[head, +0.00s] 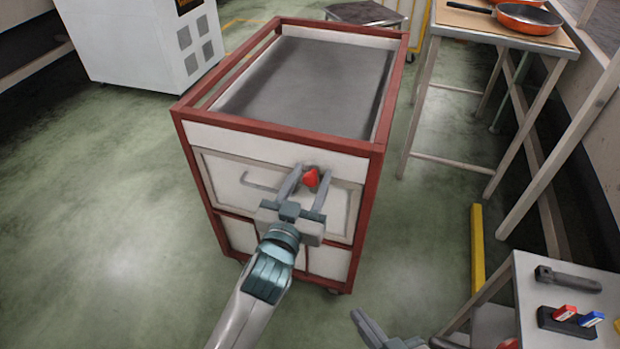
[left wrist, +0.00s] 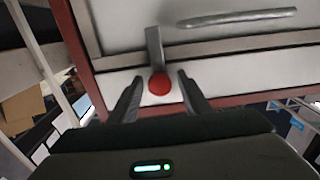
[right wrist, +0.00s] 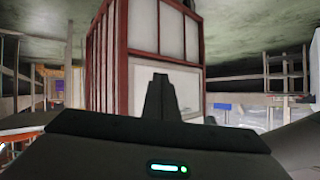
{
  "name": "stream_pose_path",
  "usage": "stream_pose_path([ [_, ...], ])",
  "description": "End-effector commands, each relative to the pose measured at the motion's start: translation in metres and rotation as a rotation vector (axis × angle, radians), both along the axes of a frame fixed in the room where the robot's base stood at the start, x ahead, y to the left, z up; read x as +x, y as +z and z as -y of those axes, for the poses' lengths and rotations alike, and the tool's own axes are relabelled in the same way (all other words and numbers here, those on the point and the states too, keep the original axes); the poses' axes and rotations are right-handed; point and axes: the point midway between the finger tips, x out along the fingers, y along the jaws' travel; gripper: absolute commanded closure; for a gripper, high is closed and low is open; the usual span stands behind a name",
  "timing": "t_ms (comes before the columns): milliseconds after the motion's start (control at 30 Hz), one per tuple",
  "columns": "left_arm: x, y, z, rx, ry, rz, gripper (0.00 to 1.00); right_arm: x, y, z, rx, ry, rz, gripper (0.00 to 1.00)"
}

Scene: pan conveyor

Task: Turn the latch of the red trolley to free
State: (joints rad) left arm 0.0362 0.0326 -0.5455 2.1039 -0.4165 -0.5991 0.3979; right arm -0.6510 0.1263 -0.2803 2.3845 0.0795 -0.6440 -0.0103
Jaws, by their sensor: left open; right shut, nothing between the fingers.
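The red-framed trolley (head: 275,143) stands in the middle of the head view, with white panels and a grey top. Its latch has a red knob (head: 311,178) on the front panel. In the left wrist view the latch is a grey lever (left wrist: 154,48) with the red knob (left wrist: 159,84) at its end. My left gripper (head: 306,192) is open, with its fingers on either side of the knob; I cannot tell whether they touch it. My right gripper (right wrist: 160,95) is shut and empty, away from the trolley, at the bottom of the head view.
A grey handle bar (left wrist: 238,17) sits beside the latch. A table (head: 470,24) with an orange pan (head: 528,18) stands back right. A small table (head: 530,290) with red and blue blocks is at lower right. A yellow floor bar (head: 477,250) lies between.

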Motion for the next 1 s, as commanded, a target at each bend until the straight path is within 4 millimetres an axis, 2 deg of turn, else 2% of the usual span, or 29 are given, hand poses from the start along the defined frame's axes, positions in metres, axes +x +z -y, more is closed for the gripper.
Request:
stream_pose_path([
  [167,0.0,0.0,0.0,0.0,0.0,0.0,0.59,0.0,-0.001,0.0,-0.001,0.0,-0.003,1.0],
  [333,0.0,0.0,0.0,0.0,0.0,0.0,0.99,-0.001,-0.001,0.0,-0.001,0.001,-0.004,1.0],
  [700,0.0,0.001,0.0,-0.016,0.001,-0.005,1.0,-0.004,-0.004,0.001,-0.008,0.002,-0.032,1.0],
  [1000,0.0,0.002,0.0,-0.098,0.001,-0.033,1.0,-0.025,-0.028,0.015,-0.052,-0.001,-0.209,1.0],
])
